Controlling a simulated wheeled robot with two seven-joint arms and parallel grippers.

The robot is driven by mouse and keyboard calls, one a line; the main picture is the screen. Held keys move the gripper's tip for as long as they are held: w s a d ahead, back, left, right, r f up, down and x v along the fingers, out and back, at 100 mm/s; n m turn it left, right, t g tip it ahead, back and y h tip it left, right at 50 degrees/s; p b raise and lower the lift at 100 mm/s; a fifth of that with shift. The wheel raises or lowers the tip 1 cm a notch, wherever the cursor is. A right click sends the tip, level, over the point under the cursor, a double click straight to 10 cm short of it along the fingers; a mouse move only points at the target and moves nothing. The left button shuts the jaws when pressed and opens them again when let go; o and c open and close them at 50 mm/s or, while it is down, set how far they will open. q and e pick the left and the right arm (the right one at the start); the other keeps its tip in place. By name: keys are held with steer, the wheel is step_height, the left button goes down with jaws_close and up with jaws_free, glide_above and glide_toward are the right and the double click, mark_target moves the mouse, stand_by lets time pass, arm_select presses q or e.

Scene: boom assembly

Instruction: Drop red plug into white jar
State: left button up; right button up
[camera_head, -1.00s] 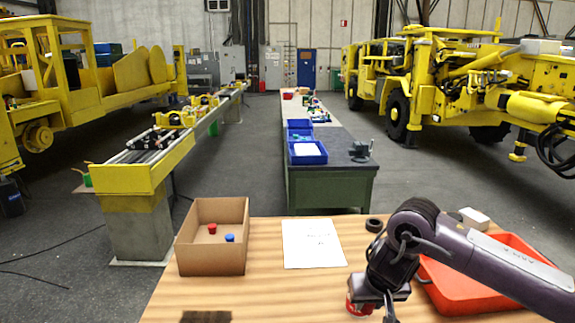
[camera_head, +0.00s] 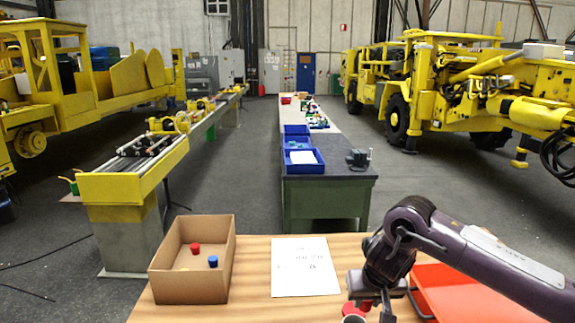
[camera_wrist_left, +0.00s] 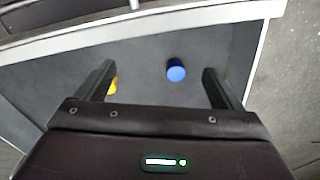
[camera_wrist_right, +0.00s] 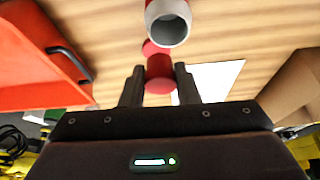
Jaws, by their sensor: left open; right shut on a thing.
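My right gripper (camera_wrist_right: 159,88) is shut on a red plug (camera_wrist_right: 160,72), which shows between its fingertips in the right wrist view. The white jar (camera_wrist_right: 168,30), with red on its outside, has its open mouth just beyond the plug in that view. In the head view the jar (camera_head: 353,310) is at the bottom edge, partly hidden under my right gripper (camera_head: 372,304). I cannot tell if plug and jar touch. My left gripper (camera_wrist_left: 160,88) is open and empty; in its wrist view a blue plug (camera_wrist_left: 176,70) and a yellow piece (camera_wrist_left: 113,86) lie on a grey surface.
A cardboard box (camera_head: 160,270) on the wooden table holds a red plug (camera_head: 195,249), a blue plug (camera_head: 213,261) and a yellow piece. A white paper sheet (camera_head: 304,266) lies beside it. A red tray (camera_head: 455,292) is at the right, partly behind my arm.

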mark_target(366, 310)
steer(key=x, duration=0.1)
steer(key=b+x, duration=0.2)
steer(key=shift+s+d+f, duration=0.2)
steer(key=shift+f, duration=0.05)
steer(key=shift+f+b, duration=0.35)
steer(key=shift+b, duration=0.25)
steer(key=shift+s+r, duration=0.1)
steer(key=o, duration=1)
arm_select(q)
steer(key=f, duration=0.1)
steer(key=w+f, duration=0.1)
steer(key=f, duration=0.2)
steer(key=shift+w+d, duration=0.4)
steer(key=shift+w+a+r+p, duration=0.15)
steer(key=shift+w+r+p, duration=0.1)
steer(key=shift+r+p, duration=0.45)
arm_select(e)
steer(key=shift+v, duration=3.8)
